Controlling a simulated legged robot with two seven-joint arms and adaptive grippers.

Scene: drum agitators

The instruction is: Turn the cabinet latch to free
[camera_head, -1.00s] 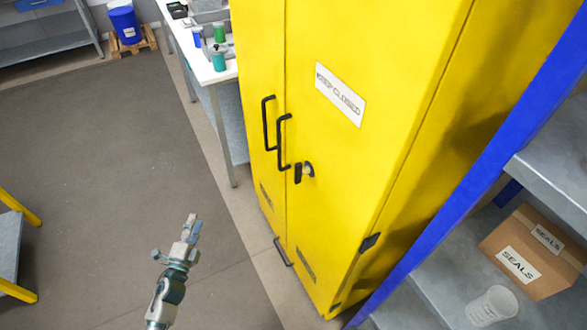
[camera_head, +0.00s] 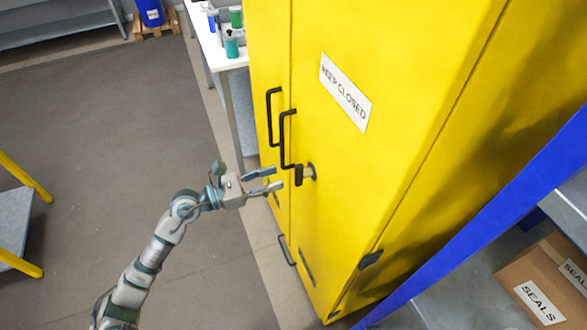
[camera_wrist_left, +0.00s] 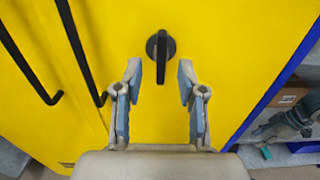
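The yellow cabinet (camera_head: 340,190) stands shut, with a "KEEP CLOSED" sign (camera_head: 345,92) on its right door. The black latch (camera_head: 299,175) sits on that door beside the black door handles (camera_head: 283,140). In the left wrist view the latch (camera_wrist_left: 161,57) is a dark knob with its lever pointing straight down. My left gripper (camera_head: 278,180) is open and empty, just left of the latch in the head view. In the left wrist view its fingers (camera_wrist_left: 158,85) are apart, with the latch ahead between and above the tips; they do not appear to touch it.
A blue-framed shelf (camera_head: 480,220) with a cardboard "SEALS" box (camera_head: 545,285) stands close on the right. A white table (camera_head: 222,50) with bottles is behind the cabinet at left. A yellow-legged stand (camera_head: 15,220) is at far left. Floor between is clear.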

